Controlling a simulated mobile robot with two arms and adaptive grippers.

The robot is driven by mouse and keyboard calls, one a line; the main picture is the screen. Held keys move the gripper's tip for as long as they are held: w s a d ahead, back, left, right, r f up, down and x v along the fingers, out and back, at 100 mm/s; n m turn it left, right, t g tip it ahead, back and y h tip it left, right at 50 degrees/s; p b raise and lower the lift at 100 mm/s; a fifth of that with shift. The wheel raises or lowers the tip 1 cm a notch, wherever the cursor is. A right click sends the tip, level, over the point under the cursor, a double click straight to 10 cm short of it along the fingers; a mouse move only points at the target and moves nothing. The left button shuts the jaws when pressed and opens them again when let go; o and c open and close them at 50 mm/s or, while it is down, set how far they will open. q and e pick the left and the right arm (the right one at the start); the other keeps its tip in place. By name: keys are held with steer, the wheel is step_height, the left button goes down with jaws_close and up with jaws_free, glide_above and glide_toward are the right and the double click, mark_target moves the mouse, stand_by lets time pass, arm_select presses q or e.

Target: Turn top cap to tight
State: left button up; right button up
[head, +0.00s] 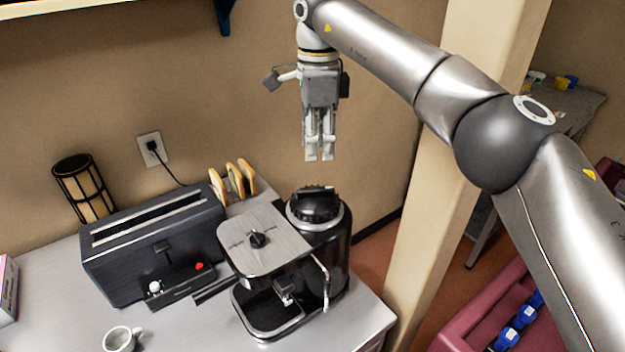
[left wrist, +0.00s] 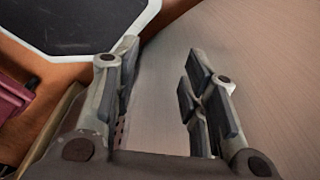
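The coffee machine (head: 262,262) stands on the counter in the head view, with a flat steel top and a small black knob (head: 257,240) on it. Its round black top cap (head: 316,206), ridged and with a raised grip bar, sits at the machine's back right. My right gripper (head: 319,157) points straight down above the cap, clear of it. Its fingers are a narrow gap apart with nothing between them. My left gripper (left wrist: 158,100) shows only in the left wrist view. Its fingers are wide apart and empty, away from the machine.
A black toaster (head: 155,245) stands close left of the machine, with bread slices (head: 240,180) behind it. A white cup (head: 121,339) is at the counter's front. A lamp (head: 84,188) stands by the wall. A pillar (head: 455,150) rises to the right.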

steer(key=p, duration=0.1)
glide_above(317, 188)
step_height(317, 188, down, 4)
steer(key=shift+s+d+f, duration=0.1)
steer(key=shift+f, duration=0.15)
step_height(317, 188, down, 5)
steer(key=shift+r+p, duration=0.1)
steer(key=shift+p, duration=0.95)
steer(key=shift+f, duration=0.45)
arm_select(q)
steer(key=r, duration=0.3)
steer(key=shift+s+d+r, duration=0.1)
steer(key=shift+d, duration=0.2)
arm_select(e)
steer(key=shift+c, duration=0.5)
jaws_close()
